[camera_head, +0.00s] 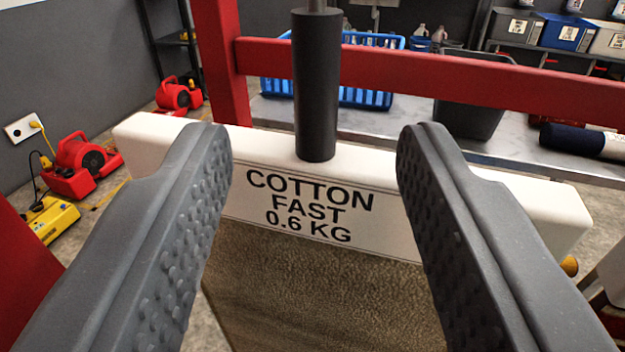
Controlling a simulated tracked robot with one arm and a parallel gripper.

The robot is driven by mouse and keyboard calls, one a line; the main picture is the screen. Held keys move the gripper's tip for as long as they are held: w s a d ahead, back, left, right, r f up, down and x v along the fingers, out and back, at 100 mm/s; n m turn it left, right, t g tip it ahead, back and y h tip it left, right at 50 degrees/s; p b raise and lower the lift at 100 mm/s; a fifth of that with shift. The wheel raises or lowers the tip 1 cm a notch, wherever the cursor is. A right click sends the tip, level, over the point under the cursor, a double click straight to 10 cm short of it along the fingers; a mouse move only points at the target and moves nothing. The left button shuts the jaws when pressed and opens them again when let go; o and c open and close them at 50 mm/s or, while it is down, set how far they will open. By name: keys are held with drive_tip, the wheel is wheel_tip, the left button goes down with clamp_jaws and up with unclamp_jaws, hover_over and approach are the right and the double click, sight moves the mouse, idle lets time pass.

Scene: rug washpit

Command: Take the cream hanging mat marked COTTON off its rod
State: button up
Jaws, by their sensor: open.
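The cream mat (310,290) hangs below a pale header bar (545,205) lettered COTTON FAST 0.6 KG. A dark upright cylinder (317,95) stands at the middle top of the bar, with a thin rod above it. My gripper (314,140) is open. Its two grey studded fingers stand left and right of the cylinder and the lettering, apart from each other with nothing shut between them. The fingers cover parts of the bar and the mat's sides. I cannot tell whether either finger touches the bar. The mat's lower end is out of view.
A red frame with a post (220,60) and a crossbar (450,72) stands behind the mat. Beyond is a metal table (390,125) with a blue basket (365,97) and a dark bin (470,115). Red blowers (85,160) and a yellow unit (55,218) sit on the floor at left.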

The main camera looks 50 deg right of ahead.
sight(314, 93)
drive_tip(key=shift+p+x, duration=0.6)
drive_tip(key=shift+x, duration=2.95)
drive_tip(key=shift+c, duration=0.3)
clamp_jaws()
drive_tip(key=shift+r, duration=0.1)
drive_tip(key=shift+r+p, duration=1.1)
drive_tip(key=shift+r, duration=1)
drive_tip(key=shift+a, duration=0.1)
drive_tip(key=s+a+p, duration=0.1)
drive_tip(key=s+a, duration=0.4)
drive_tip(key=a, duration=0.9)
drive_tip(key=shift+p, duration=0.35)
